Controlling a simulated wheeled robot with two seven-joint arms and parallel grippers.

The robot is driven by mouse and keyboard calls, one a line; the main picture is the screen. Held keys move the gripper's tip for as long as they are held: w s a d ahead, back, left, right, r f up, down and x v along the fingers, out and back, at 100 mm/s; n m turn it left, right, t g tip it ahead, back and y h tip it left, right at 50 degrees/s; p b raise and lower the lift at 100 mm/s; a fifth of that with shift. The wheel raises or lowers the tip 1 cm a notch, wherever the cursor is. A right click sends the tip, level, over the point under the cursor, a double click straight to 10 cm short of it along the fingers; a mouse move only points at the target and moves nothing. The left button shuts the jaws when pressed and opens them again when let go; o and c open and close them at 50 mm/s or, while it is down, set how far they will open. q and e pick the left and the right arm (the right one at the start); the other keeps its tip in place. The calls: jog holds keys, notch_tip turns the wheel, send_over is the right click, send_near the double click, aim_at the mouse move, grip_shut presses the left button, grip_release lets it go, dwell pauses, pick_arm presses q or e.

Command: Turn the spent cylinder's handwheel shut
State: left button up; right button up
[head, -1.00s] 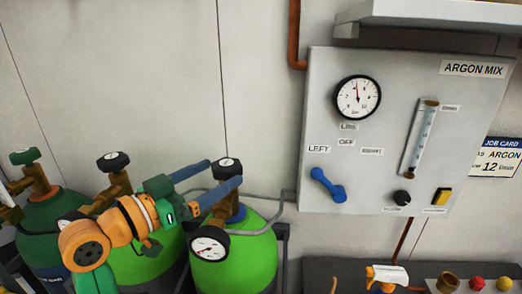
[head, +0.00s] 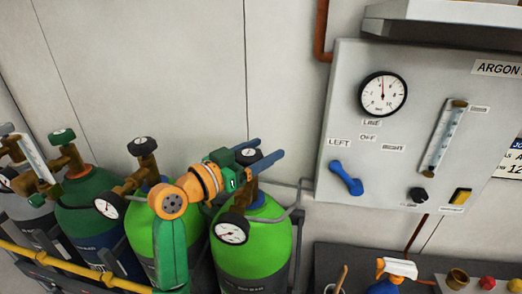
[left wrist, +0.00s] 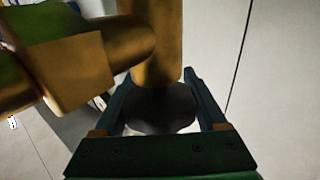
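Two bright green cylinders stand side by side, the left one (head: 143,235) and the right one (head: 268,238). The frames do not show clearly which is spent. My left gripper (head: 259,156) is at the top of the right cylinder, its two blue fingers on either side of its dark handwheel (head: 249,155). In the left wrist view the handwheel (left wrist: 160,112) fills the space between the fingers, which look closed on its rim. The right cylinder's gauge (head: 231,229) hangs below my wrist. The left cylinder's handwheel (head: 142,146) stands free. My right gripper is out of view.
The grey argon panel (head: 330,110) is on the wall at right, its blue selector lever (head: 346,178) tilted toward LEFT. A grey hose (head: 300,200) runs beside the right cylinder. Darker cylinders (head: 85,220) and a yellow rail (head: 60,264) are at left. A bench (head: 330,255) is lower right.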

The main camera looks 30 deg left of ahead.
pick_arm(q)
jog(key=shift+c, duration=0.5)
jog(key=shift+h, duration=0.3)
jog(key=shift+s+d+r+m+g+h+b, duration=0.1)
jog(key=shift+s+d+m+g+h+b, duration=0.45)
jog(key=shift+m+g+h, duration=1.3)
jog(key=shift+s+d+r+m+g+h+b, duration=0.15)
jog(key=shift+m+g+h+b, duration=0.75)
jog(key=shift+m+g+h, duration=0.9)
jog(key=shift+s+d+m+g+h+b, duration=0.4)
jog(key=shift+m+g+h+b, duration=0.3)
jog(key=shift+m+g+h, duration=1.1)
jog(key=shift+g+y, duration=0.25)
jog(key=shift+g, duration=0.2)
